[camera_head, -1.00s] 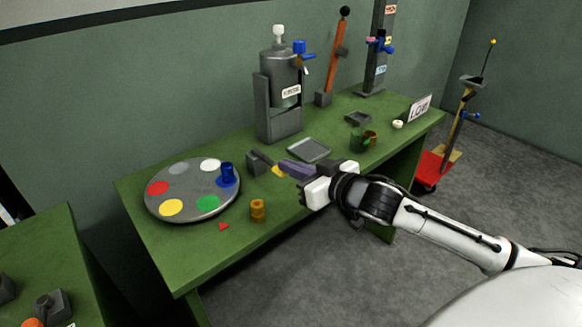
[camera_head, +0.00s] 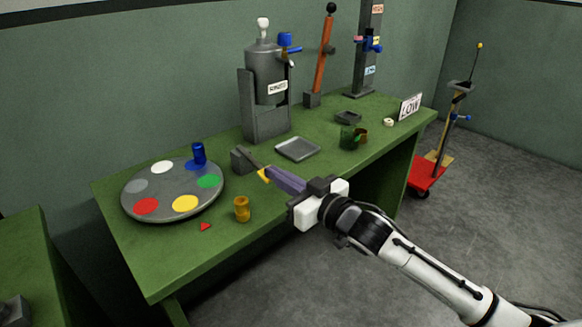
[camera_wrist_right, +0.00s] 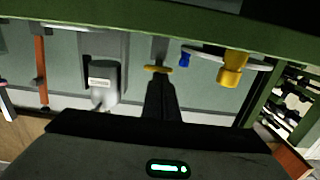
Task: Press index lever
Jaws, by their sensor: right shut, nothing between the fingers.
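The index lever, a thin dark arm with a yellow end (camera_head: 262,174), reaches out from a small dark block (camera_head: 240,160) on the green bench. My right gripper (camera_head: 270,172) is shut and empty, its purple-grey fingers at the yellow end. In the right wrist view the finger tips (camera_wrist_right: 159,78) sit right at the yellow crossbar (camera_wrist_right: 158,69); whether they touch cannot be told. Left of the lever lies the round grey turntable (camera_head: 172,186) with coloured spots. A blue cup (camera_head: 198,153) stands on its far rim. My left gripper is not in view.
A yellow cup (camera_head: 242,208) and a red triangle (camera_head: 206,226) lie near the front edge. Behind stand a grey dispenser (camera_head: 268,85) and a grey tray (camera_head: 297,149).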

